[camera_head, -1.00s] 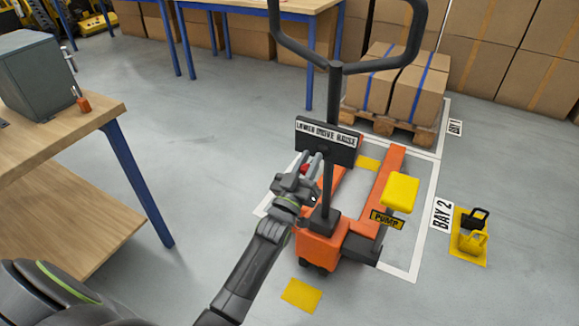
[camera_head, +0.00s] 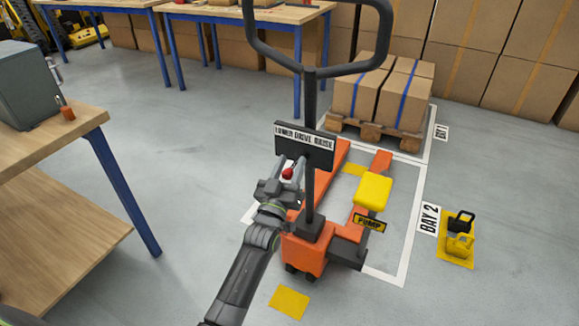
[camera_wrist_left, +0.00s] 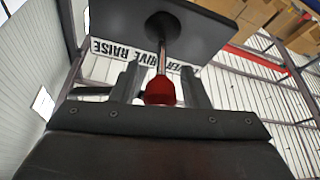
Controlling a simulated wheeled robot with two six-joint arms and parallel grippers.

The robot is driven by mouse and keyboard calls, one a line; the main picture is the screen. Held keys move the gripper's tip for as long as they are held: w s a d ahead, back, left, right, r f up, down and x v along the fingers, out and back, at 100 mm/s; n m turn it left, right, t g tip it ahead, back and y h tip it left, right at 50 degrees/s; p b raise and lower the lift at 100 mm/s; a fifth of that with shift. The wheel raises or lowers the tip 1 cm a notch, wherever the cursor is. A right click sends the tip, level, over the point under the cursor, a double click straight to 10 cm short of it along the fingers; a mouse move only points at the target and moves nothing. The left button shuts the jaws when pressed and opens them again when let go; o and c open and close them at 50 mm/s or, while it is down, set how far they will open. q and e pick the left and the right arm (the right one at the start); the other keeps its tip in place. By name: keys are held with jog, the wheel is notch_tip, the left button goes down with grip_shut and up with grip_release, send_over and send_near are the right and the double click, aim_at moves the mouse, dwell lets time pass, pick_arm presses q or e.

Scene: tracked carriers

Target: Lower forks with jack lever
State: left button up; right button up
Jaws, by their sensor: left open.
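An orange pallet jack (camera_head: 303,255) stands in the marked bay, its black tiller handle (camera_head: 310,90) upright. A black plate (camera_head: 304,146) on the tiller reads "LOWER DRIVE RAISE". The red-knobbed jack lever (camera_head: 287,173) sticks out from the plate; its red knob (camera_wrist_left: 160,92) and metal rod also show in the left wrist view. My left gripper (camera_head: 285,170) is open, with its fingers on either side of the knob and a gap on each side. The forks (camera_head: 380,162) lie low over the floor; their exact height cannot be told. My right gripper is not in view.
A yellow pump pedal (camera_head: 372,192) stands right of the tiller. A loaded pallet (camera_head: 372,131) stands beyond the forks. A yellow-and-black device (camera_head: 460,238) sits by the BAY 2 sign. A workbench (camera_head: 75,145) is at left, with clear floor between.

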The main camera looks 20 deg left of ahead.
pick_arm(q)
jog(key=shift+s, duration=0.1)
jog(key=p+v, duration=0.1)
jog(key=v, duration=0.5)
jog(key=shift+s, duration=0.3)
jog(key=p+v, duration=0.1)
jog(key=v, duration=0.9)
jog(key=shift+s+f, duration=0.2)
jog(key=shift+s, duration=0.1)
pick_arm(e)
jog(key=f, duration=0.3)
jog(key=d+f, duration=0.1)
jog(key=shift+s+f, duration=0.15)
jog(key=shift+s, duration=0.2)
